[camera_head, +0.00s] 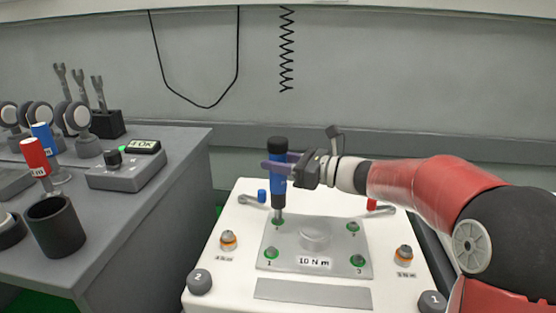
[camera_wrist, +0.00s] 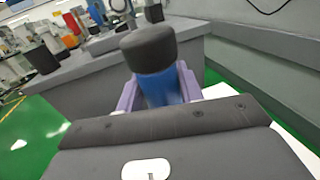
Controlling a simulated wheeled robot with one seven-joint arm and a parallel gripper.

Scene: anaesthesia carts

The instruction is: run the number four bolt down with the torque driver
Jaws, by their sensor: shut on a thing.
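My gripper (camera_head: 279,167) is shut on a blue torque driver (camera_head: 278,191) with a black cap, held upright. The purple fingers flank the driver (camera_wrist: 158,86) in the wrist view. The driver's tip is at the upper-left bolt (camera_head: 278,221) of the grey plate (camera_head: 315,250) and appears to touch it. That bolt is partly hidden by the tip, and its number is too small to read surely. Green-ringed bolts also sit at the upper right (camera_head: 353,227), at lower left marked 1 (camera_head: 271,253), and at lower right marked 3 (camera_head: 357,261). The plate is labelled 10 N m.
Orange-ringed bolts flank the plate at left (camera_head: 228,240) and right (camera_head: 404,253). Wrenches lie at the back of the white cart top (camera_head: 225,271). The grey bench (camera_head: 130,212) at left holds red (camera_head: 35,156) and blue (camera_head: 42,137) drivers, a black cup (camera_head: 55,222) and a display box (camera_head: 126,172).

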